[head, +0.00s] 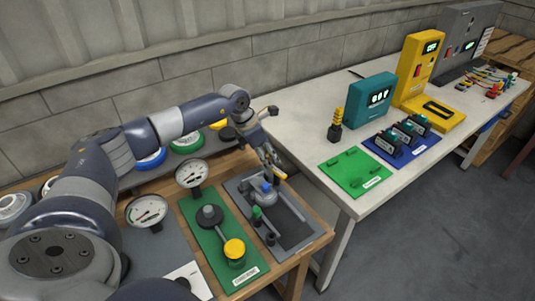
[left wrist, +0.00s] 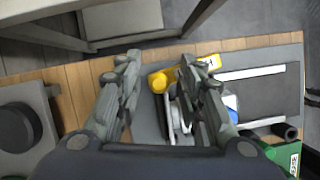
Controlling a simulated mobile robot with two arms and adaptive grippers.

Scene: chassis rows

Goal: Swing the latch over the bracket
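A grey plate (head: 240,190) with a dark recessed panel (head: 292,222) lies near the right edge of the wooden table. A yellow piece, apparently the latch (left wrist: 158,82), sits at the plate's far end with a grey part beside it. It also shows in the head view (head: 281,174). A blue part (left wrist: 232,103) is next to it; I cannot tell which part is the bracket. My left gripper (head: 270,162) is over this end. In the left wrist view its fingers (left wrist: 160,68) are apart, with the yellow knob between them, contact unclear. My right gripper is not in view.
A green plate (head: 222,242) with a yellow knob and black knob lies left of the grey plate. Two gauges (head: 191,173) stand farther left. A white table (head: 310,140) to the right holds a green board, a blue board and a teal meter (head: 372,100).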

